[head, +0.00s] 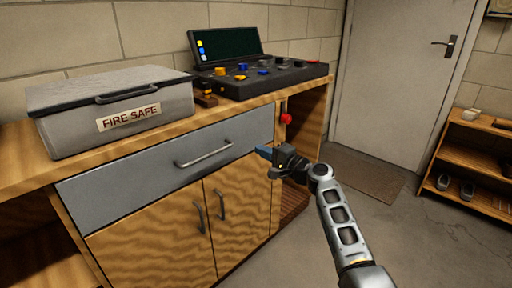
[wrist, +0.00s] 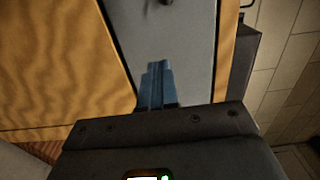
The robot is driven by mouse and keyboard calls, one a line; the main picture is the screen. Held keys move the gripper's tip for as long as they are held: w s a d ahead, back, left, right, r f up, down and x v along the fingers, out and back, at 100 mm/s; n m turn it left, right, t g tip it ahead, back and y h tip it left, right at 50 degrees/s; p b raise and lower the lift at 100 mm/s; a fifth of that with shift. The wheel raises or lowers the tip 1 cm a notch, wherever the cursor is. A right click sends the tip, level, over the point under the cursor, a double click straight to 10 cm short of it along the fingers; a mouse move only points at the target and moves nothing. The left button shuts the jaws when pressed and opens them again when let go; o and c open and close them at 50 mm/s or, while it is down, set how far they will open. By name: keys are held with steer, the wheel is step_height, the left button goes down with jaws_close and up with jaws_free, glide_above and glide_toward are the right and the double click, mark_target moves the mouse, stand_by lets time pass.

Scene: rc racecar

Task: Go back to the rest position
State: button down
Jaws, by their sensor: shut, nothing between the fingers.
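My gripper (head: 262,152) is in front of the right end of the grey drawer (head: 150,160) in the wooden cabinet. Its blue fingers (wrist: 157,84) are closed together and hold nothing. In the wrist view the fingers point at the grey drawer front (wrist: 165,35), and I cannot tell whether they touch it. My arm reaches in from the bottom right in the head view. The drawer looks shut, with its metal handle (head: 203,154) to the left of my gripper.
A grey fire safe (head: 115,105) and a black control panel (head: 262,78) stand on the cabinet top. A red knob (head: 286,118) is right of the drawer. A low wooden shelf (head: 470,190) with shoes stands at the right. The floor (head: 430,245) right of my arm is clear.

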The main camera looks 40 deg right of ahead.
steer(key=s, duration=0.6)
steer(key=shift+s, duration=0.15)
steer(key=shift+f, duration=0.1)
